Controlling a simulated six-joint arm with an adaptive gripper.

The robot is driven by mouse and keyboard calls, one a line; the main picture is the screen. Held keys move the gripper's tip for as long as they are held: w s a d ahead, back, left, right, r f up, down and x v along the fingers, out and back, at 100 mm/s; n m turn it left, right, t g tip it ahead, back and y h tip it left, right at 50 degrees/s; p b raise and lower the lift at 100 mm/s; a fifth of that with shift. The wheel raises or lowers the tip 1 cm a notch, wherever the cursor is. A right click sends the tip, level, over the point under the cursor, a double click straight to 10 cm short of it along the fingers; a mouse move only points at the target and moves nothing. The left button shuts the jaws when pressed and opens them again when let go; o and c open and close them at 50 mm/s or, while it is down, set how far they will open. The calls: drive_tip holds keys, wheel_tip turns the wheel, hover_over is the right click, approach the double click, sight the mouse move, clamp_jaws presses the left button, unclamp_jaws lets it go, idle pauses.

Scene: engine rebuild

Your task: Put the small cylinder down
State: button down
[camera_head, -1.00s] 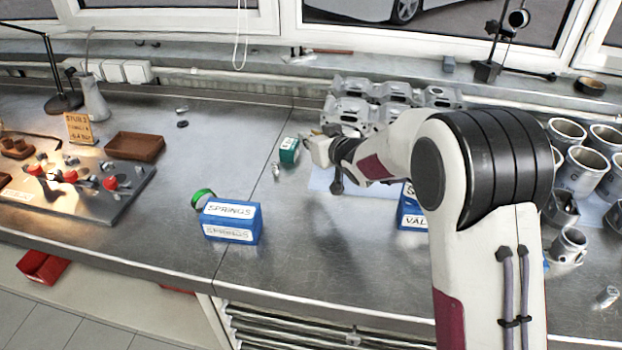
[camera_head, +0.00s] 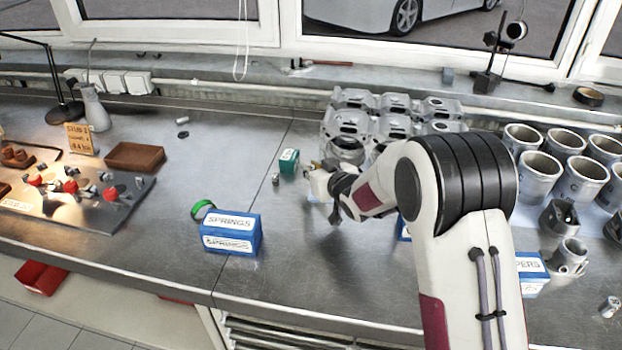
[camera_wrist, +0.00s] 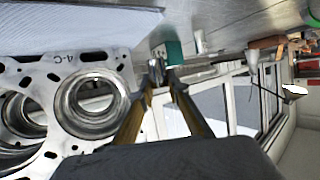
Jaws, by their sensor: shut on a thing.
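My gripper (camera_head: 312,172) is at the end of my arm, just right of the green box (camera_head: 289,160) and above the bench. In the wrist view its two fingers (camera_wrist: 164,82) converge on a small grey cylinder (camera_wrist: 156,71), held at the tips. In the head view the held piece is too small to make out clearly. Another small metal cylinder (camera_head: 276,178) stands on the bench just left of the green box; it also shows in the wrist view (camera_wrist: 199,41). The green box shows there too (camera_wrist: 174,52), beyond the fingertips.
An engine block (camera_head: 350,125) lies behind my gripper; its round bores fill the wrist view's left. A blue springs box (camera_head: 232,243) and green ring (camera_head: 201,206) stand front left. Several metal cups (camera_head: 540,172) stand right. The bench left of the green box is mostly clear.

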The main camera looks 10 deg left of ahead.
drive_tip(key=shift+f, duration=1.8)
drive_tip(key=shift+f, duration=0.15)
drive_tip(key=c, duration=1.9)
unclamp_jaws()
drive_tip(key=shift+v, duration=6.1)
